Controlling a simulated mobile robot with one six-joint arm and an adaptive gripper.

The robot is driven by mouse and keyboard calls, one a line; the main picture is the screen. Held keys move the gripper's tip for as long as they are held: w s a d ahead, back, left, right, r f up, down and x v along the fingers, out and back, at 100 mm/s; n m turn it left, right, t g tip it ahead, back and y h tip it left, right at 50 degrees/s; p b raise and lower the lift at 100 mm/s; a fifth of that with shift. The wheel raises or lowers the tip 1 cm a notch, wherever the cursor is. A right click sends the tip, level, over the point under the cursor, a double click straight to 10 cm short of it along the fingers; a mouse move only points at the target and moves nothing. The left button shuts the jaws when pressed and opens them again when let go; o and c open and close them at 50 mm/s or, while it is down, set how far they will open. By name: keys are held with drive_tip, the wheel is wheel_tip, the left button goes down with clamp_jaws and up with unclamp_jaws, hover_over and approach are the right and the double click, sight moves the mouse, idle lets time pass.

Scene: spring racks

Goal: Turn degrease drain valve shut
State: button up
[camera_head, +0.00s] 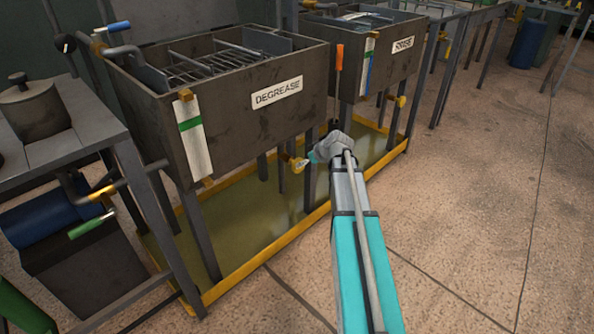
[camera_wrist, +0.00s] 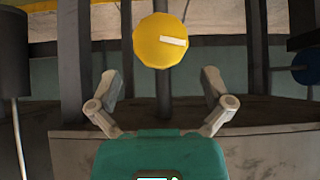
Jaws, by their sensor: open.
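The degrease tank (camera_head: 232,112) is a dark metal box on legs with a white DEGREASE label (camera_head: 276,93). A yellow round valve knob (camera_head: 298,164), apparently its drain valve, sits low below its right end. In the wrist view the knob (camera_wrist: 160,41) faces me, with a white bar mark right of its centre, nearly level and slightly tilted. My gripper (camera_wrist: 160,80) is open, its two fingers spread below and to either side of the knob. No contact shows. In the head view my gripper (camera_head: 313,158) is just right of the knob, partly hidden by my arm.
The rinse tank (camera_head: 388,55) stands behind to the right, with its own yellow knob (camera_head: 400,101). A yellow-rimmed drip tray (camera_head: 262,254) lies under the tanks. Tank legs stand close around the knob. The floor at right is clear.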

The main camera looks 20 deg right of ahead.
drive_tip(key=shift+b+x, duration=2.25)
drive_tip(key=shift+x, duration=1.35)
drive_tip(key=c, duration=0.7)
drive_tip(key=shift+d, duration=0.25)
drive_tip(key=shift+c, duration=0.8)
drive_tip(key=shift+a, duration=0.2)
